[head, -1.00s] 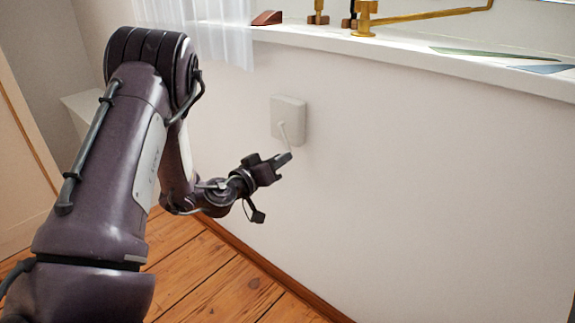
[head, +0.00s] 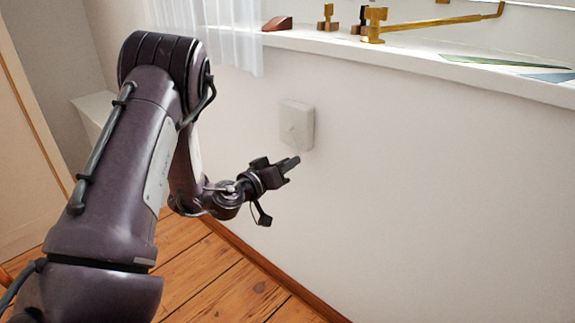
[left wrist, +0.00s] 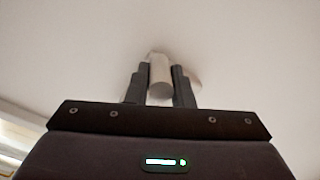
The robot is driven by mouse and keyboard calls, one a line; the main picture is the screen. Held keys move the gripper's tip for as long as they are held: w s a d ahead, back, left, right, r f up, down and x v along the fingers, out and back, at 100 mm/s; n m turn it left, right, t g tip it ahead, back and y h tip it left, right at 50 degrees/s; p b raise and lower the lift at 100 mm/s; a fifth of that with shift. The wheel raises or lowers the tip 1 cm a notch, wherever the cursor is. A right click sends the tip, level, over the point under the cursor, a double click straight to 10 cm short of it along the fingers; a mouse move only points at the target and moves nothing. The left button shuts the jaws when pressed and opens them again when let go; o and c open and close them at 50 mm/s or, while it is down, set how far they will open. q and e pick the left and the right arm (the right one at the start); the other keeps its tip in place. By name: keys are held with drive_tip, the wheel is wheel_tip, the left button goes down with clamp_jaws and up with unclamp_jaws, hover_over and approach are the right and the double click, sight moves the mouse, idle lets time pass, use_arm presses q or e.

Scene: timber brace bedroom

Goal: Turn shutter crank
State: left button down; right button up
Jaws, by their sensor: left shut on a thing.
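The shutter crank's pale square box (head: 297,125) is fixed to the white wall below the sill. Its thin crank arm hangs down toward my left gripper (head: 290,163) and shows only faintly in the head view. In the left wrist view my left gripper (left wrist: 159,85) is shut on the pale round crank handle (left wrist: 160,72), which sits between the two dark fingers. The crank box behind the handle is mostly hidden there. My right gripper is not in view.
A white sill (head: 420,58) runs above the box, with brass window hardware (head: 376,25) and a reddish wedge (head: 277,24) on it. A sheer curtain (head: 232,38) hangs at the left. The wall to the right is bare, above a wooden floor (head: 225,275).

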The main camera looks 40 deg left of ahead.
use_arm(q)
drive_tip(key=shift+w+a+r, duration=0.1)
drive_tip(key=shift+a+r, duration=0.25)
drive_tip(key=shift+r, duration=0.15)
drive_tip(key=c, duration=1.6)
unclamp_jaws()
drive_tip(key=shift+o, duration=1.3)
drive_tip(key=shift+s+r, duration=0.1)
drive_tip(key=shift+s, duration=0.15)
drive_tip(key=shift+o, duration=0.2)
drive_tip(key=shift+f, duration=0.25)
drive_tip(key=s, duration=0.7)
drive_tip(key=shift+s, duration=0.35)
